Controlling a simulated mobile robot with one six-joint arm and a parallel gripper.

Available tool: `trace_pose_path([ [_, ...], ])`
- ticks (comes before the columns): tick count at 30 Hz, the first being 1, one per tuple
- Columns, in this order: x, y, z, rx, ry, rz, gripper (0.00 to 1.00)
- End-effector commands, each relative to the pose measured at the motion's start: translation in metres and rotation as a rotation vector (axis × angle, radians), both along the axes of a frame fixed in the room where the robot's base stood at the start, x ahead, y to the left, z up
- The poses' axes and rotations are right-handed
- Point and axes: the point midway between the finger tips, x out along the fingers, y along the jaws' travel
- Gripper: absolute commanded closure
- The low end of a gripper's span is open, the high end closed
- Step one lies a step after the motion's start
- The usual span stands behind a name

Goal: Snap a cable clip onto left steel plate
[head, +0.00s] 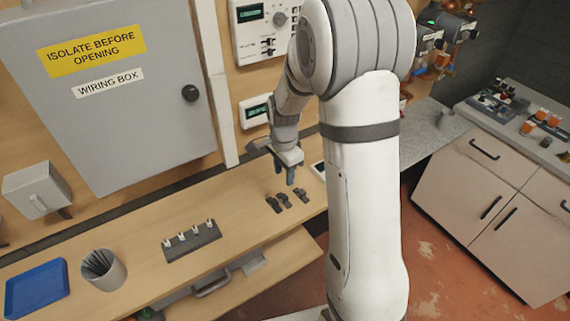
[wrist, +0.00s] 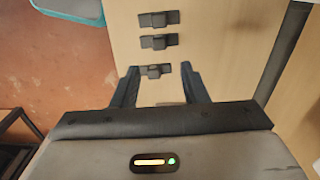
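Three small dark pieces, each flat with a raised block, lie in a row on the wooden bench and look like the steel plates: left (head: 273,204), middle (head: 285,199) and right (head: 302,195). They also show in the wrist view, at top (wrist: 158,19), middle (wrist: 158,41) and bottom (wrist: 154,71). A dark rack (head: 192,242) to their left holds several small white clips (head: 181,236). My gripper (head: 287,177) is above the bench, just behind the pieces in the head view. In the wrist view its fingers (wrist: 158,72) are apart, framing the bottom piece, with nothing visibly held.
A cup of thin dark sticks (head: 104,270) and a blue tray (head: 36,290) stand at the bench's left. A grey wiring box (head: 125,100) hangs behind. An open drawer (head: 240,275) juts out below. Bench between rack and pieces is clear.

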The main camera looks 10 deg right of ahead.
Motion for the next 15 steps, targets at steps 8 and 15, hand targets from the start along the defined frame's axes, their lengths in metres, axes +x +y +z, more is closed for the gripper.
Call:
trace_pose_path([
  [8, -0.001, 0.0, -0.027, 0.0, 0.001, 0.0, 0.6],
  [15, -0.001, -0.001, -0.063, 0.0, 0.001, 0.0, 0.6],
])
